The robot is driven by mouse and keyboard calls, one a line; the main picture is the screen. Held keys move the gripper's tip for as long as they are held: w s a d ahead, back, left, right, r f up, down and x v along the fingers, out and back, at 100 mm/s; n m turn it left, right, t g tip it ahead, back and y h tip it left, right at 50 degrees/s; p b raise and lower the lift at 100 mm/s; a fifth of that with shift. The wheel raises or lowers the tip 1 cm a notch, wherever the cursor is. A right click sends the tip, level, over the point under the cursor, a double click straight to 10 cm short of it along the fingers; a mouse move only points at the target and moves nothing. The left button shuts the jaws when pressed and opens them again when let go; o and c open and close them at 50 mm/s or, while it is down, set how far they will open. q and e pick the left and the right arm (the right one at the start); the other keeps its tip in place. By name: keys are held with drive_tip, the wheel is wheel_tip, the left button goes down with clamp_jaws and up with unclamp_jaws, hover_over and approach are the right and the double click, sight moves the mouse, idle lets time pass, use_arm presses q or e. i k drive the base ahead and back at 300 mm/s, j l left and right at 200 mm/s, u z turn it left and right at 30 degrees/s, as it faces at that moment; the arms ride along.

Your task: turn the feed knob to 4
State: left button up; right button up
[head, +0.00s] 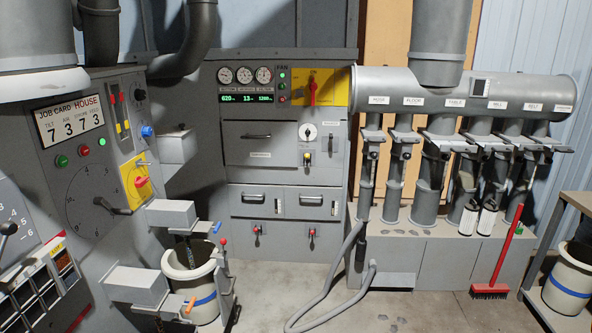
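No label reading "feed" on a knob is legible, so I cannot tell which one is the feed knob. Candidates are a dial with a black lever (8,229) at the left edge, where 4, 5 and 6 show, partly cut off. A large round dial (95,197) with a dark handle at its lower right is on the left grey panel. A small black knob (139,95) sits higher on that panel. A small white dial with a dark centre (308,132) is on the back cabinet. Neither of my grippers is in view.
A job card (70,122) reads 7 3 7 3. Grey box-like parts (137,284) jut from the left machine beside a bucket (190,270). A hose (325,300) lies on the floor, and a red broom (492,289) leans at right. The middle floor is mostly clear.

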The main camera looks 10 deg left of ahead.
sight(146, 131)
drive_tip(key=i+u, duration=0.1)
drive_tip(key=i, duration=0.6)
drive_tip(key=i+l+u, duration=0.1)
drive_tip(key=i, duration=0.55)
